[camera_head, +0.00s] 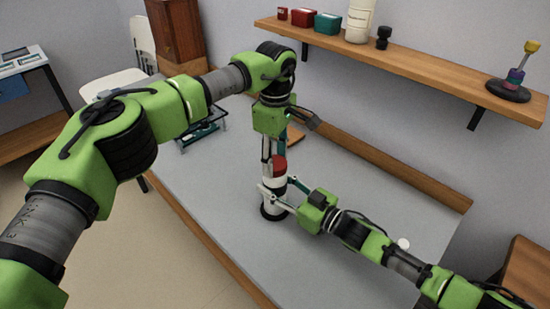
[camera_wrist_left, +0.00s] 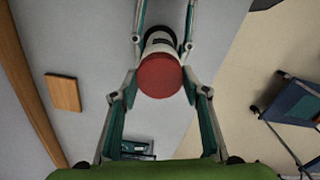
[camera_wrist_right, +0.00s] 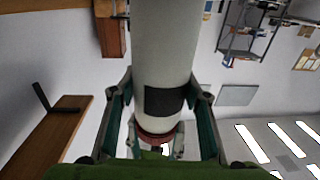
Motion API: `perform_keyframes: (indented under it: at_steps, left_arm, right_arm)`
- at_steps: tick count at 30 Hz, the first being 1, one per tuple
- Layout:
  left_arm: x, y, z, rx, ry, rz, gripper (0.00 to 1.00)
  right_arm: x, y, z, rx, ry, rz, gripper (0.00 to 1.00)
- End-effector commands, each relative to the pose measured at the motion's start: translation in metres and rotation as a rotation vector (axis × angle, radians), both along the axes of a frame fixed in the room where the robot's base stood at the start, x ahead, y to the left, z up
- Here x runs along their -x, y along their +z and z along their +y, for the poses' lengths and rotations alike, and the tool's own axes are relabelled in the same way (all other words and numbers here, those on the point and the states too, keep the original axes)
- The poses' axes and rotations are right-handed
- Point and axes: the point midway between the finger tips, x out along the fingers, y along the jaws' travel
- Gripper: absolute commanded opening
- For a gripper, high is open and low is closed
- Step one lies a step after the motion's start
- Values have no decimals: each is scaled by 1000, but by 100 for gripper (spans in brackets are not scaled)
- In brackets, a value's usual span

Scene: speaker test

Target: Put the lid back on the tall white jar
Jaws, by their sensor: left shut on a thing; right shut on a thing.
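The tall white jar (camera_head: 274,207) stands upright on the grey table, with a black base and a dark label. Its red lid (camera_head: 279,166) is at the jar's top; it also shows in the left wrist view (camera_wrist_left: 159,76) and right wrist view (camera_wrist_right: 156,137). My left gripper (camera_wrist_left: 160,78) comes from above and is shut on the lid. My right gripper (camera_head: 277,194) comes from the right and is shut on the jar's body (camera_wrist_right: 165,50). I see no clear gap between lid and jar, but cannot tell if the lid is fully seated.
A flat wooden block (camera_wrist_left: 63,92) lies on the table (camera_head: 340,205) behind my left gripper. A wall shelf (camera_head: 430,75) holds boxes, a white container (camera_head: 360,20) and a dark-based colourful item (camera_head: 510,88). A wooden strip edges the table's back; the table's front-left is clear.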

Motion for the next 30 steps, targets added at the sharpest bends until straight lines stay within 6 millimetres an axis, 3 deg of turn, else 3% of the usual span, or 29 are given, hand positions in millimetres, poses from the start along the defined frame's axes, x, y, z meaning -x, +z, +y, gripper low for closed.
perform_keyframes:
  at_steps: [8, 13, 14, 15, 16, 26, 30]
  left_arm:
    - [-1, 0, 1, -1, -457, -2, 16]
    - [-1, 0, 1, -2, -479, -2, 16]
    - [-1, 0, 1, -2, -479, -2, 47]
    - [-1, 0, 1, -2, -478, -2, 57]
    - [-1, 0, 1, -1, -478, -2, 62]
    - [0, 1, 0, 0, -478, -2, 62]
    - [-1, 12, 0, 0, -477, -4, 62]
  right_arm:
    - [0, 0, 0, 1, 0, -1, 0]
    - [0, 0, 0, 1, 0, -1, 0]
    - [0, 0, 0, 1, 0, -1, 0]
    - [0, 0, 0, 1, 0, -1, 0]
    - [0, 0, 0, 1, 0, -1, 0]
    - [0, 0, 0, 1, 0, -1, 0]
    - [0, 0, 0, 1, 0, -1, 0]
